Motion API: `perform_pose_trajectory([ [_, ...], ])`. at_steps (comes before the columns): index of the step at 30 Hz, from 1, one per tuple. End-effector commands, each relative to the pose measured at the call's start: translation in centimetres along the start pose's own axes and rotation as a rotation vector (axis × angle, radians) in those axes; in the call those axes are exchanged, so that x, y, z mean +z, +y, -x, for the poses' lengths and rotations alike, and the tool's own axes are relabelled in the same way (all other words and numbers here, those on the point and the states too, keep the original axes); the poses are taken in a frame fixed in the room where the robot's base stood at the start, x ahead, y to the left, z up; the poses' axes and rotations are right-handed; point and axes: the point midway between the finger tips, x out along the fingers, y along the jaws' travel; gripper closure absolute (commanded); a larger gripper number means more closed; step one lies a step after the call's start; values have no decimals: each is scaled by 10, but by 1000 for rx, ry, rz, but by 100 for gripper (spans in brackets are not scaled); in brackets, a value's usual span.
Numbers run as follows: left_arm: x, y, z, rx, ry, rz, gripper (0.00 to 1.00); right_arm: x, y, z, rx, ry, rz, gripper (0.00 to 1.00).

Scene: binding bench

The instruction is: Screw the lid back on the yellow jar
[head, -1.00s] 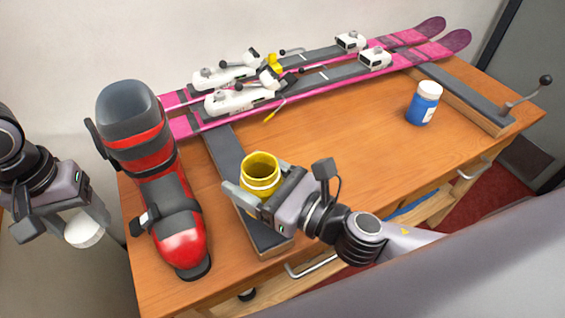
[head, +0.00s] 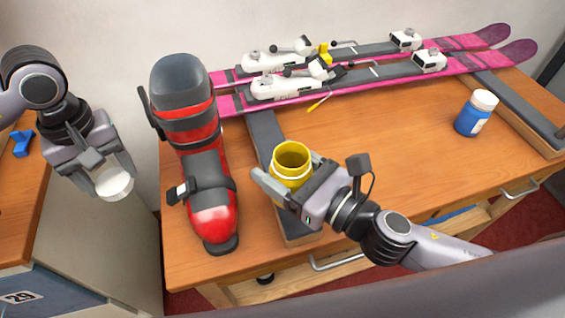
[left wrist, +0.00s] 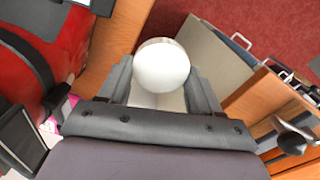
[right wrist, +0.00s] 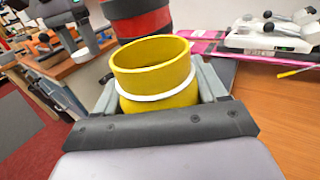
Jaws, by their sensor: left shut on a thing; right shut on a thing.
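The yellow jar (head: 291,161) is open at the top, with a white band around its neck. My right gripper (head: 277,186) is shut on it and holds it upright near the bench's front edge; the jar fills the right wrist view (right wrist: 154,80) between the fingers. My left gripper (head: 110,178) is shut on a round white lid (head: 115,187), left of the bench and well apart from the jar. The lid also shows between the fingers in the left wrist view (left wrist: 161,66). I cannot tell whether the jar's base touches anything.
A red and black ski boot (head: 212,219) stands on the bench (head: 400,160) between my two grippers. Pink skis (head: 390,70) with bindings lie along the back. A blue jar with a white lid (head: 475,113) stands at the right. The bench's middle is clear.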

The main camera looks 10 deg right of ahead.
Motion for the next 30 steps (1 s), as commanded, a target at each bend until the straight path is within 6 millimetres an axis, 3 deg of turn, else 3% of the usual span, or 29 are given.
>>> perform_pose_trajectory([
  [7, -23, 2, 39, 5, 7, 458, 64, 1, 0, 0, 0, -3, 0, 83],
  [18, -58, 61, 144, 5, 2, 1053, 64, 1, 0, 0, 0, -3, 1, 83],
  [25, -64, 85, 194, 3, 1, 1203, 64, 1, 0, 0, 0, -3, 1, 83],
  [30, -56, 108, 218, 0, 1, 1183, 64, 1, 0, 0, 0, -3, 1, 83],
])
